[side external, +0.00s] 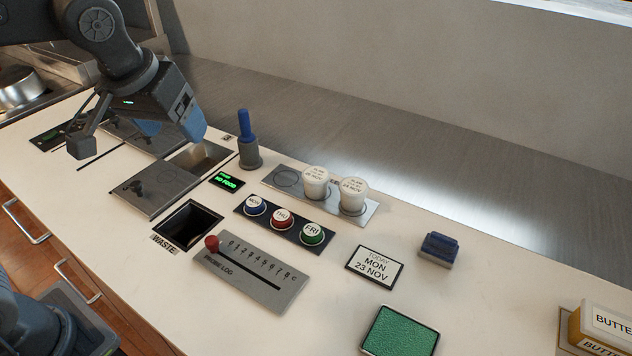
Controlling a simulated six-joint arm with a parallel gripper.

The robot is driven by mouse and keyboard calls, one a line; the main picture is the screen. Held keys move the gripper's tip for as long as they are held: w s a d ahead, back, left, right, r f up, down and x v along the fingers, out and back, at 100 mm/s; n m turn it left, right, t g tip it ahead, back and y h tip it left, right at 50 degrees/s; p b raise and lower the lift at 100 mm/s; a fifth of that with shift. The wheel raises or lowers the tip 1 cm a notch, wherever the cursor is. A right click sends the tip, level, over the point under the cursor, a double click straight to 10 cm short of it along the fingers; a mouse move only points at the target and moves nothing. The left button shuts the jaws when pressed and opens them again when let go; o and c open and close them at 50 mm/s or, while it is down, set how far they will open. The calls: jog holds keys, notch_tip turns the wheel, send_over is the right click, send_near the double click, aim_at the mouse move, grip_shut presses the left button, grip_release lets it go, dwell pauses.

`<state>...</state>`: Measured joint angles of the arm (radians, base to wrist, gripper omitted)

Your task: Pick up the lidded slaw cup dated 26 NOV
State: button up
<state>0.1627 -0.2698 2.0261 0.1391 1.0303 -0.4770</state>
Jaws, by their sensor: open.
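Two white lidded slaw cups stand upright on a metal strip (371,209) with ring marks. The left cup (316,184) has a lid date that looks like 26 NOV, though the print is small. The right cup (353,197) reads 24 NOV. They stand close together, to the right of an empty ring. My gripper (172,130), with blue fingers, is open and empty. It hangs above the inset metal pans at the left, well away from both cups. Part of its jaw is hidden by its own body.
A blue-handled tool (247,140) stands upright in a grey holder between my gripper and the cups. MON, THU and FRI buttons (282,219) sit in front of the cups. A waste opening (188,222), a probe log slider (250,270) and a MON 23 NOV sign (375,266) lie nearer.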

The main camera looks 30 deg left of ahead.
jog(key=w+d+f+n+g, duration=0.1)
jog(key=w+d, duration=0.2)
jog(key=w, duration=0.2)
jog(key=w+d+f+n, duration=0.1)
jog(key=w+d+n, duration=0.15)
jog(key=w, duration=0.25)
jog(key=n+y, duration=0.2)
jog(key=n, duration=0.1)
send_near(316, 174)
jog(key=shift+m, duration=0.25)
jog(key=x, duration=1)
jog(key=shift+f, duration=0.35)
jog(key=c, duration=0.7)
jog(key=shift+r, duration=0.15)
